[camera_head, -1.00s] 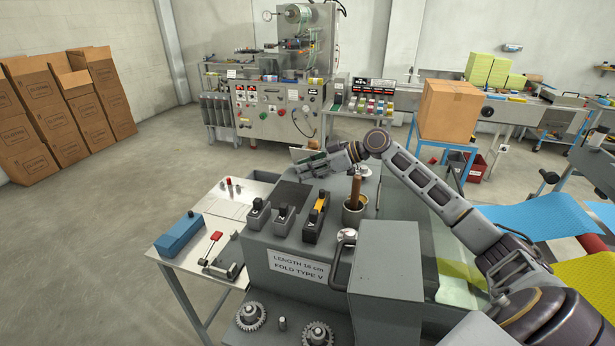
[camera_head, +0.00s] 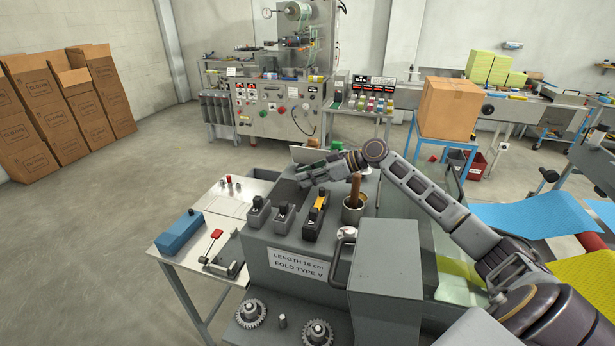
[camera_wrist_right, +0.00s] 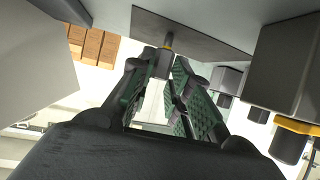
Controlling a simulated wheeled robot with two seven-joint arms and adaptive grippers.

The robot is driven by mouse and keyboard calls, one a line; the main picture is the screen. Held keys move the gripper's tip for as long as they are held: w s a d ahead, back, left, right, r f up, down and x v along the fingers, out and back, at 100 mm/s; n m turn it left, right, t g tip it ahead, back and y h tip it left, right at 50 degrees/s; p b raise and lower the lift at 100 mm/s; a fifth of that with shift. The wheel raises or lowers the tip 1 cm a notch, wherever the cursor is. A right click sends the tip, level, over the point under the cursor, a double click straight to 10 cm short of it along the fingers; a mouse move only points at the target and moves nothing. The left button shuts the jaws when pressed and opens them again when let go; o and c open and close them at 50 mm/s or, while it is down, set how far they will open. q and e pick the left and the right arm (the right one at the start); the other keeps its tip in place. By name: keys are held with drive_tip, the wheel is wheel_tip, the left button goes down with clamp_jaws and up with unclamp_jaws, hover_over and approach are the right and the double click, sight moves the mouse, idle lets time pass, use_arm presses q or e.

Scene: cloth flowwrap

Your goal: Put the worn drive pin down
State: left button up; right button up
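The worn drive pin (camera_wrist_right: 162,63) appears in the right wrist view as a short grey cylinder with a thinner, brass-banded shaft, its end close to a grey plate. My right gripper (camera_wrist_right: 161,67) has its green-padded fingers on both sides of the cylinder and looks shut on it. I cannot tell whether the shaft touches the plate. In the head view, my right gripper (camera_head: 302,178) is low over the far left part of the grey machine top, and the pin is too small to make out there. My left gripper is not in view.
On the machine top, several dark switch-like blocks (camera_head: 283,217) stand near my gripper, beside a metal cup (camera_head: 353,212) holding a brown handle. A side table (camera_head: 213,225) at left carries a blue box (camera_head: 180,233) and small pins (camera_head: 229,180). Gears (camera_head: 251,315) lie in front.

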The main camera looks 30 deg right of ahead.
drive_tip(key=o, duration=0.4)
drive_tip(key=shift+r, duration=0.2)
drive_tip(key=shift+r+p, duration=0.15)
drive_tip(key=shift+p, duration=0.15)
drive_tip(key=shift+b+v, duration=0.55)
drive_tip(key=shift+v, duration=0.7)
drive_tip(key=shift+b+v, duration=1.45)
drive_tip(key=shift+v, duration=3.3)
